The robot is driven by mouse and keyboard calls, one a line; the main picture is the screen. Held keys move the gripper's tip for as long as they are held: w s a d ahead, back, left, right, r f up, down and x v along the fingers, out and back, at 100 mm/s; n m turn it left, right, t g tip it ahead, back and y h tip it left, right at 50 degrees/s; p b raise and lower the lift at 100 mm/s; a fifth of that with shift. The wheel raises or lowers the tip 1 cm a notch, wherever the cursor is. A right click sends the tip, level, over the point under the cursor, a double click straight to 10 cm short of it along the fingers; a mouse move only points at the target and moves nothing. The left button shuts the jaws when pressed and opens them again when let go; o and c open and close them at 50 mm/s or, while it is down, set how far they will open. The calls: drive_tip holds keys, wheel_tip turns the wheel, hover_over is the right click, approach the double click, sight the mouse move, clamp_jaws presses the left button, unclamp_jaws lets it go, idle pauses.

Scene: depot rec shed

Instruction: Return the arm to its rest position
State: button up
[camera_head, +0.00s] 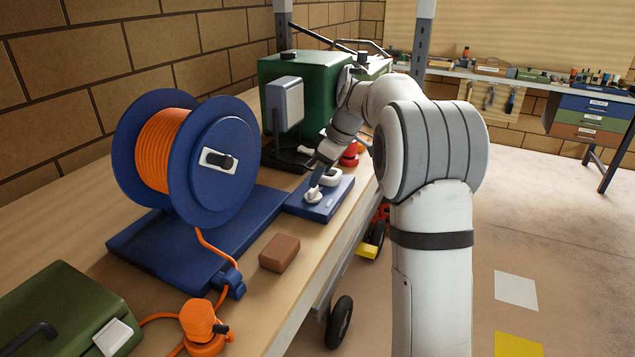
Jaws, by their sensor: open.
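My white arm rises at the right of the head view and reaches over the bench. Its wrist points down toward a blue board (333,207) on the bench. My gripper (318,178) is small in the picture, low over this board, next to a white round fitting (313,196) and a second white fitting (331,177). The jaws look open. I cannot tell whether they touch the nearer fitting.
A blue cable reel (222,178) with orange cable stands left of the board. A green machine (330,80) stands behind. A brown block (280,252), an orange connector (203,325) and a green case (62,312) are nearer. Open floor lies right.

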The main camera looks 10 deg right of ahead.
drive_tip(key=shift+v, duration=1.25)
drive_tip(key=s+f+m+h, duration=0.1)
drive_tip(key=s+f+m, duration=0.1)
drive_tip(key=s, duration=1)
drive_tip(key=s+a+f+m+h, duration=0.1)
drive_tip(key=s+m, duration=0.4)
drive_tip(key=s, duration=0.7)
drive_tip(key=s+f+m+h, duration=0.1)
drive_tip(key=s+f+m, duration=0.3)
drive_tip(key=s, duration=0.8)
drive_tip(key=shift+a+h, duration=0.3)
drive_tip(key=shift+a, duration=0.05)
